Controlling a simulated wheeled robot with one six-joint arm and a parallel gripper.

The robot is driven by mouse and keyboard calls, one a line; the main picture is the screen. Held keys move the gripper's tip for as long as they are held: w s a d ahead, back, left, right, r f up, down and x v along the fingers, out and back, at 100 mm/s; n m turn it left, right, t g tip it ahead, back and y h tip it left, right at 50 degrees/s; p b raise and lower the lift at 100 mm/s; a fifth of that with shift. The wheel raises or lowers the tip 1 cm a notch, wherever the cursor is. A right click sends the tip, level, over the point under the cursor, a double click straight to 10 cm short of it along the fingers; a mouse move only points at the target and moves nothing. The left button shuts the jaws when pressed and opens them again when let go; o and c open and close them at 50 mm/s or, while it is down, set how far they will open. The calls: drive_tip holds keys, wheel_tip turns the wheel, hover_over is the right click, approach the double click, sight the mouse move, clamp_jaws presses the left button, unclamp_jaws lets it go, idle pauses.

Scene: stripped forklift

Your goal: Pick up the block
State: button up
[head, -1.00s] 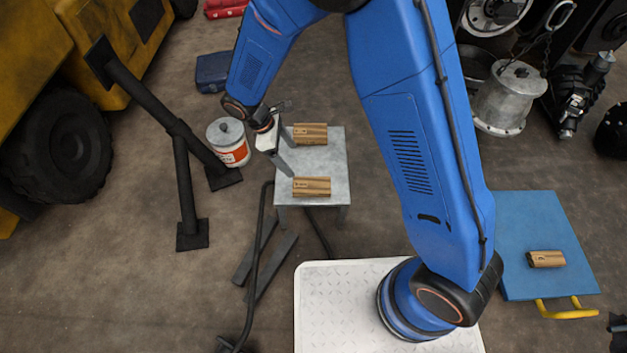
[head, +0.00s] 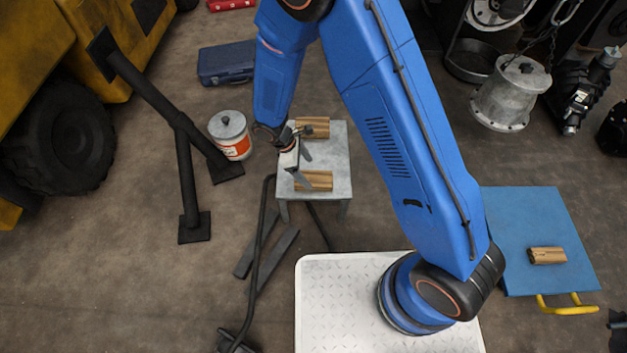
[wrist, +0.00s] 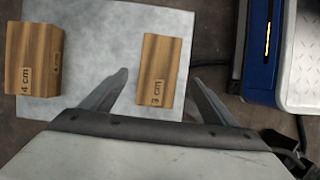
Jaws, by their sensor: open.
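Two wooden blocks lie on a small grey metal table (head: 341,165). The nearer block (head: 318,181) shows "3 cm" in the wrist view (wrist: 158,70), and the farther block (head: 316,127) shows "4 cm" at the left of the wrist view (wrist: 32,58). A third wooden block (head: 547,256) lies on the blue platform at the right. My gripper (head: 305,169) is open above the table. In the wrist view, its fingers (wrist: 160,78) appear on either side of the 3 cm block, with gaps on both sides. Its height above the block is unclear.
A white paint can (head: 231,136) and black steel posts (head: 185,140) stand left of the table. A blue toolbox (head: 226,63) lies behind. The blue platform (head: 525,215) is at the right. A black cable (head: 262,235) and dark bars lie on the floor in front.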

sight(314, 178)
drive_tip(key=x, duration=0.5)
drive_tip(key=shift+w, duration=0.1)
drive_tip(key=shift+c, duration=0.5)
drive_tip(key=c, duration=1.1)
drive_tip(key=shift+r, duration=0.15)
